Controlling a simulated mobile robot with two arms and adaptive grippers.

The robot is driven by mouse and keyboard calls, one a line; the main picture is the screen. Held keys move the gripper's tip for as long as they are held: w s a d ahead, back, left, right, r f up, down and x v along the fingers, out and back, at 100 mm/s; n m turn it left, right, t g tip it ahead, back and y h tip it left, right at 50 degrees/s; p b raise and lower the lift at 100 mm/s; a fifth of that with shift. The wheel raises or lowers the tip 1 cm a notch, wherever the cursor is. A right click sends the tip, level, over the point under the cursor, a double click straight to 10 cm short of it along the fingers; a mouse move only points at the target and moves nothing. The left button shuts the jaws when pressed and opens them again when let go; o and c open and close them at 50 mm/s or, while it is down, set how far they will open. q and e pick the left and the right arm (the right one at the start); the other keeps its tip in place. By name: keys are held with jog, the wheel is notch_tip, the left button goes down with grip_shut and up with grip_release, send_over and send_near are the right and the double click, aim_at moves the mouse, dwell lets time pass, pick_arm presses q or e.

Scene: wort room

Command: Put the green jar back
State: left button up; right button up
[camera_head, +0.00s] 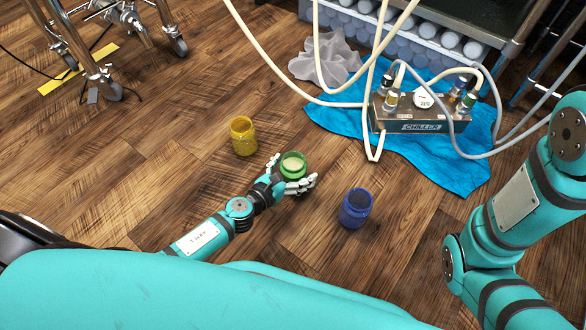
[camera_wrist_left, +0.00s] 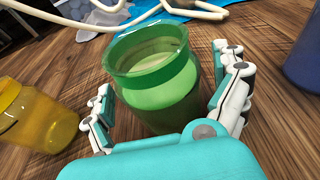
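The green jar (camera_head: 292,167) is an open-topped glass jar with pale contents, upright over the wood floor, between a yellow jar (camera_head: 243,136) and a blue jar (camera_head: 356,208). My left gripper (camera_head: 291,174) has its fingers on both sides of the green jar. In the left wrist view the green jar (camera_wrist_left: 157,80) fills the space between the fingers; whether they press on it is not clear. The yellow jar (camera_wrist_left: 35,115) is at the left there, the blue jar (camera_wrist_left: 303,60) at the upper right edge. My right gripper is out of view.
A chiller box (camera_head: 420,113) with pale hoses sits on a blue towel (camera_head: 455,172). A grey cloth (camera_head: 325,58) lies behind. A crate (camera_head: 400,45) stands under a metal frame. Wheeled stand legs (camera_head: 95,70) are at upper left. The floor left of the yellow jar is clear.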

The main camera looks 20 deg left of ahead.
pick_arm(q)
jog(key=shift+r, duration=0.1)
jog(key=shift+s+r, duration=0.1)
jog(key=shift+s, duration=0.05)
jog(key=v, duration=1.1)
jog(key=shift+s+a+r+p, duration=0.2)
jog(key=shift+s+p, duration=0.1)
jog(key=shift+p, duration=0.15)
